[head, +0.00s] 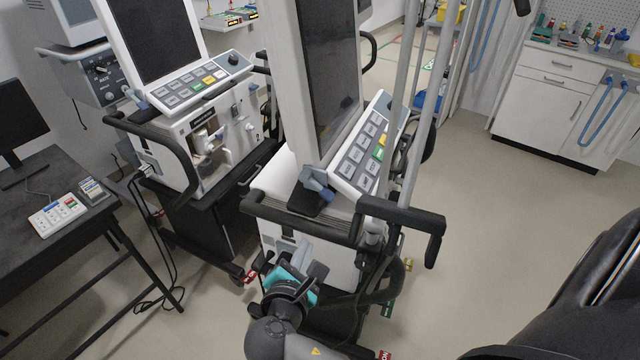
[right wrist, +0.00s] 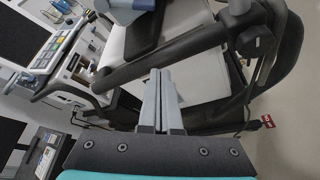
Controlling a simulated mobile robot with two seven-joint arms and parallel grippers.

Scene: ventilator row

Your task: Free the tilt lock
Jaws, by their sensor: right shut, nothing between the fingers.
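The near ventilator (head: 300,178) has a tall tilted screen (head: 333,75) with a key panel (head: 362,150) along its lower edge. A blue-grey lever (head: 318,184), which looks like the tilt lock, sits at the screen's foot above a black base. It also shows at the top of the right wrist view (right wrist: 128,10), partly cut off. My right gripper (head: 304,250) is below and in front of the lever, apart from it, near the black front handle. Its grey fingers (right wrist: 162,95) are together and empty. My left gripper is not in view.
The black handle bar (head: 400,210) juts out right of the near ventilator, and its rail (right wrist: 165,58) crosses close beyond my fingers. A second ventilator (head: 200,135) stands at left, beside a dark desk (head: 60,250). Grey poles (head: 420,110) rise at right. Floor (head: 500,220) is clear further right.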

